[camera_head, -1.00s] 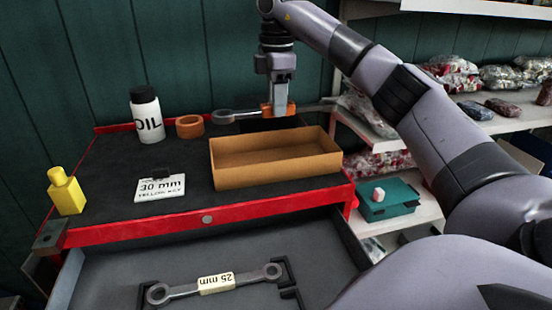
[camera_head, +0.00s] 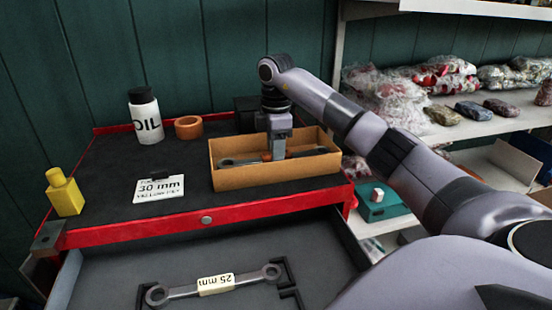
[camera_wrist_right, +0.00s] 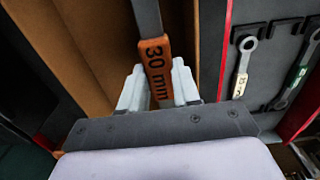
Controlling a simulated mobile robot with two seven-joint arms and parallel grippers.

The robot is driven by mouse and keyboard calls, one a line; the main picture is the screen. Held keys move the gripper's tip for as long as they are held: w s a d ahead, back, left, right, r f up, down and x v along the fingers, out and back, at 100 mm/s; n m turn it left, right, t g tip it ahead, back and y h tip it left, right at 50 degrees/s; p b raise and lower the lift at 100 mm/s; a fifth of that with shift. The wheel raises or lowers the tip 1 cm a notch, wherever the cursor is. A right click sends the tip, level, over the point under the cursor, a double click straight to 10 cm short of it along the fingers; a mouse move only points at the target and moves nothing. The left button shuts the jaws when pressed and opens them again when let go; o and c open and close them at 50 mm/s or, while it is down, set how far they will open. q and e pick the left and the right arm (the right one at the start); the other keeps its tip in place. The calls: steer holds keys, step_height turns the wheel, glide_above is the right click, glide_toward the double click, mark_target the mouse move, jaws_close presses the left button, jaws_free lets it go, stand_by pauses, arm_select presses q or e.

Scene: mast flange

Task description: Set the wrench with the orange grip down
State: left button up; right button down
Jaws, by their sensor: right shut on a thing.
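The wrench with the orange grip (camera_wrist_right: 155,68) shows in the right wrist view between the two fingers of my right gripper (camera_wrist_right: 158,90). Its grip reads "30 mm". In the head view my right gripper (camera_head: 277,155) reaches down inside the open cardboard box (camera_head: 275,176), shut on the wrench (camera_head: 230,161). The wrench lies lengthwise within the box walls; its ring end is toward the left. The near wall hides its underside, so I cannot tell whether it touches the box floor. My left gripper is out of view.
The box stands on a dark cart top with a red rim (camera_head: 207,220). An oil bottle (camera_head: 145,115), an orange ring (camera_head: 189,127), a yellow bottle (camera_head: 64,192) and a "30 mm" card (camera_head: 160,188) are left of it. An open drawer below holds a "25 mm" wrench (camera_head: 215,284).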

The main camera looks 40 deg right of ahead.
steer(key=shift+f, duration=1.25)
steer(key=shift+f, duration=0.15)
steer(key=c, duration=1.1)
jaws_free()
step_height(320, 180, up, 12)
